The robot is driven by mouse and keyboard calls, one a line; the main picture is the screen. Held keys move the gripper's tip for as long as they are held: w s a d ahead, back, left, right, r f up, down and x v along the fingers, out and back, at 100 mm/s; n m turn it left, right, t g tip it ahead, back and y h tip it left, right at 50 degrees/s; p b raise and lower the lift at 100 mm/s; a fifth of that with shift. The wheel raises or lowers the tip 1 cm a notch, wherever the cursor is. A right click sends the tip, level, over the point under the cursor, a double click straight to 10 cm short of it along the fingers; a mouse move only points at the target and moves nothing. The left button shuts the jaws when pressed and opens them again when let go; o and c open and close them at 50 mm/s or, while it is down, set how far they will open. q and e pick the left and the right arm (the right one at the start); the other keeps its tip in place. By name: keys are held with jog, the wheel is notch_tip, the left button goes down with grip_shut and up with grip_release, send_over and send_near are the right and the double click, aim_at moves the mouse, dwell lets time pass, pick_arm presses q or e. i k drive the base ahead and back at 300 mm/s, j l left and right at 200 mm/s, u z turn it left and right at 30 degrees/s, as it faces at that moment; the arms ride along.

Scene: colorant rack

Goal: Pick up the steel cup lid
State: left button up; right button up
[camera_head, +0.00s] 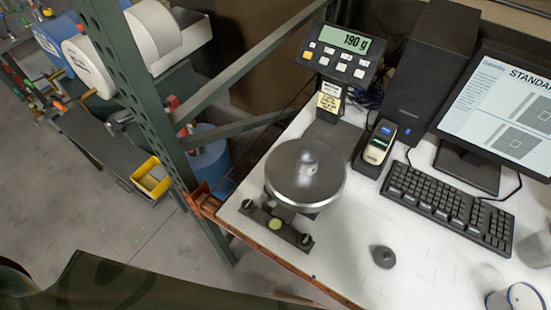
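A small dark grey round piece with a raised middle (383,257) lies on the white table near its front edge; it looks like the steel cup lid, though I cannot be sure. A round steel scale pan (285,185) stands to its upper left, with a small shiny spot or object (308,163) on it that I cannot make out. A greyish cup-like vessel (535,248) is cut off at the right edge. Neither of my grippers shows in the head view.
The scale display (342,42) reads 190 g. A handheld device (379,143) in a dock, a keyboard (450,205) and a monitor (505,105) stand behind. Cups (525,297) sit at the lower right. A green rack post (125,85) rises left of the white table (345,220).

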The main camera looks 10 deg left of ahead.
aim_at(385, 257)
jog(key=k+l+z, duration=0.1)
jog(key=l+z, duration=0.4)
jog(key=z, duration=0.15)
jog(key=k, duration=0.05)
